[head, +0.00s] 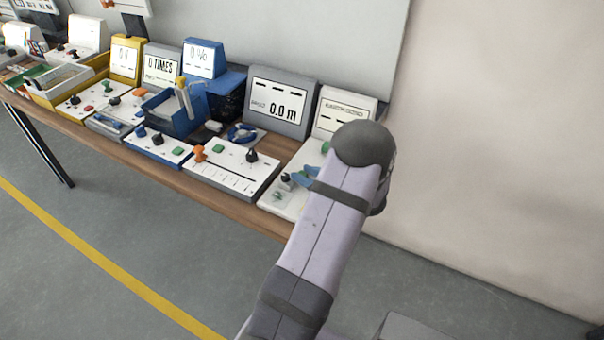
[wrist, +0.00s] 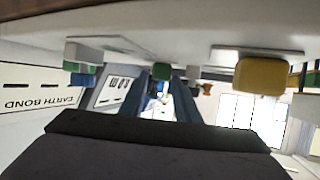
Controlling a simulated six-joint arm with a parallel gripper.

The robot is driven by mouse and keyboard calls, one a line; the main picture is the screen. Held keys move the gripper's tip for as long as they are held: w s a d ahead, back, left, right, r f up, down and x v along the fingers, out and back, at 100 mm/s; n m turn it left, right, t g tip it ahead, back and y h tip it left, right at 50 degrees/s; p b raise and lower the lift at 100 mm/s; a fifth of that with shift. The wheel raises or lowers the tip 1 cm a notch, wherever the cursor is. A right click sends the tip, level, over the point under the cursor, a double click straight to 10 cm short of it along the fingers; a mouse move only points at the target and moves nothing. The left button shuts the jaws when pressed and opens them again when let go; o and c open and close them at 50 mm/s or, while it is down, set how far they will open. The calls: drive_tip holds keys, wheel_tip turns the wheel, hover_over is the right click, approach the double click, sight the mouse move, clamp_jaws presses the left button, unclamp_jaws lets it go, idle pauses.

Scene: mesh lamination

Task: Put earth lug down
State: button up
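My gripper (head: 299,177) has two blue fingers, low over the white panel (head: 272,207) of the earth bond unit at the right end of the bench. In the wrist view the fingers (wrist: 160,93) stand apart, with a small blurred dark and pale patch between their tips. A small grey-black piece (head: 286,178) shows right at the fingertips in the head view. I cannot tell whether it is the earth lug or a part of the panel, or whether the fingers grip it. My forearm hides the right part of the panel.
The earth bond display (head: 343,110) stands behind the panel. To its left are a grey display reading 0.0 m (head: 280,103), a white slider panel (head: 232,168) with orange, green and black knobs, and a blue bin (head: 174,112). The floor in front of the bench is clear.

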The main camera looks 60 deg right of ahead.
drive_tip(key=shift+o, duration=0.3)
drive_tip(key=b+v, duration=0.1)
drive_tip(key=v, duration=0.9)
drive_tip(key=shift+s+a+r, duration=0.1)
drive_tip(key=shift+s+a, duration=0.05)
drive_tip(key=b+x, duration=0.1)
drive_tip(key=b, duration=0.1)
drive_tip(key=b+x, duration=0.2)
drive_tip(key=shift+f, duration=0.35)
drive_tip(key=shift+w, duration=0.5)
drive_tip(key=shift+d+p+x, duration=0.15)
drive_tip(key=shift+p+x, duration=0.25)
drive_tip(key=shift+x, duration=1.35)
drive_tip(key=shift+d+p+x, duration=0.1)
drive_tip(key=shift+p+x, duration=0.3)
drive_tip(key=shift+x, duration=1.3)
drive_tip(key=shift+s, duration=0.1)
clamp_jaws()
drive_tip(key=shift+r, duration=0.1)
